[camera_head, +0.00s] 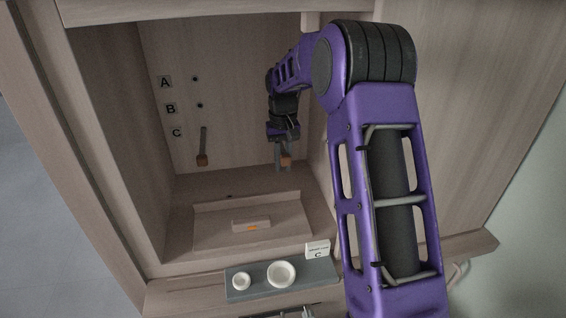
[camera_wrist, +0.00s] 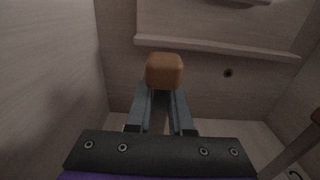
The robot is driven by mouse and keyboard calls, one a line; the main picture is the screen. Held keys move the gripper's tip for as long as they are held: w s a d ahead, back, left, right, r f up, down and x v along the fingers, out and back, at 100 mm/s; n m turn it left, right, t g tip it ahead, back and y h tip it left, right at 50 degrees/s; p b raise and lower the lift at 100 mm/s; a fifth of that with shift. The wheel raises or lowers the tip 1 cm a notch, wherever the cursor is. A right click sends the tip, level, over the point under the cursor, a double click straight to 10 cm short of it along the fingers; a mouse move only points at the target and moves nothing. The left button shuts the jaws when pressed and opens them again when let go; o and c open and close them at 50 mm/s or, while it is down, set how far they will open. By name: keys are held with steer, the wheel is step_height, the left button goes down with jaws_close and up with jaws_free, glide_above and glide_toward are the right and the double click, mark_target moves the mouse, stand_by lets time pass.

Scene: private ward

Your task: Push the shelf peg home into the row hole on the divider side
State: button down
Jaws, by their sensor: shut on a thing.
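My gripper (camera_head: 284,165) is low in the cabinet, close to its right wall. It is shut on a brown-headed shelf peg (camera_head: 286,160); the orange-brown head also shows between the fingertips in the wrist view (camera_wrist: 164,70). The rest of this peg is hidden. Row labels A (camera_head: 165,82), B (camera_head: 171,108) and C (camera_head: 177,132) are on the facing panel at left. Rows A and B each show a dark hole. At row C a grey rod with a brown head (camera_head: 202,160) sticks out. Any row hole on the right wall is hidden from view.
A low wooden ledge (camera_head: 207,209) with a small block (camera_head: 251,226) lies below my gripper. A grey tray (camera_head: 254,291) in front holds two white round dishes and a card marked C (camera_head: 318,250). A dark hole (camera_wrist: 228,72) shows in the wrist view. The cabinet's middle is open.

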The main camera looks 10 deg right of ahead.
steer(key=shift+w+p, duration=0.8)
steer(key=shift+w, duration=0.15)
steer(key=shift+w+r+p, duration=0.1)
steer(key=shift+w+p, duration=0.85)
steer(key=shift+w, duration=0.25)
steer(key=c, duration=0.7)
jaws_free()
steer(key=shift+c, duration=0.2)
steer(key=shift+s, duration=0.1)
